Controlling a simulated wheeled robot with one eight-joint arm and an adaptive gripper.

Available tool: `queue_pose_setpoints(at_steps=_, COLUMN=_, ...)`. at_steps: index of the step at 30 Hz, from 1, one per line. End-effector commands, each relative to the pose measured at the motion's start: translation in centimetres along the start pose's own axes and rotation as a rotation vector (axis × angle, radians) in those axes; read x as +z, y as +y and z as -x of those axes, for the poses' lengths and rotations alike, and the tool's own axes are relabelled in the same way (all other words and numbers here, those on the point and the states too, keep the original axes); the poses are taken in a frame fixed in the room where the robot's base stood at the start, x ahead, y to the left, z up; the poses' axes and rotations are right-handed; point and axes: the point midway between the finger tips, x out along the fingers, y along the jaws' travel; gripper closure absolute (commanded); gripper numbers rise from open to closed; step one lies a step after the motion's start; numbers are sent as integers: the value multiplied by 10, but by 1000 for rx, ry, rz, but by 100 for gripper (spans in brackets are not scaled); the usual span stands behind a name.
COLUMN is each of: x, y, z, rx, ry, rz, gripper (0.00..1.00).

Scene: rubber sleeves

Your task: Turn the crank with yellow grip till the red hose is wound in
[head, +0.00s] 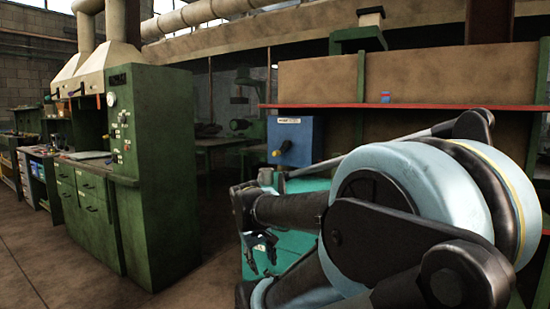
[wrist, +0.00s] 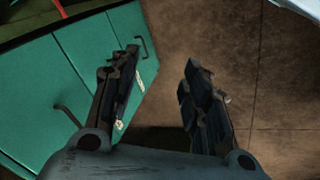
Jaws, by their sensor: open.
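A blue box (head: 296,141) with a white label stands at the middle of the head view. A crank with a yellow grip (head: 286,146) sticks out from its front face. My gripper (head: 262,262) is lower and to the left of the box, apart from it, with fingers pointing down. In the wrist view my gripper (wrist: 162,62) is open and empty, its two fingers spread. I cannot make out the red hose for sure; a thin red strip shows at the top left of the wrist view.
A teal cabinet (head: 308,186) with dark handles is beside and behind my gripper; its front (wrist: 82,58) fills the wrist view's left. A red-edged shelf (head: 430,106) runs behind my arm. A green machine (head: 165,150) stands left. Brown floor (head: 205,280) between is clear.

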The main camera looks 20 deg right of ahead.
Motion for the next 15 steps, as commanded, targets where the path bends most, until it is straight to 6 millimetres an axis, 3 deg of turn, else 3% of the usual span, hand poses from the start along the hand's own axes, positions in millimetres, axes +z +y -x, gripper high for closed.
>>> queue_pose_setpoints(at_steps=6, x=-52, y=56, z=15, rx=208, ry=-21, rz=135, gripper=57)
queue_pose_setpoints(at_steps=15, x=-130, y=122, z=36, rx=494, ry=-70, rz=315, gripper=57)
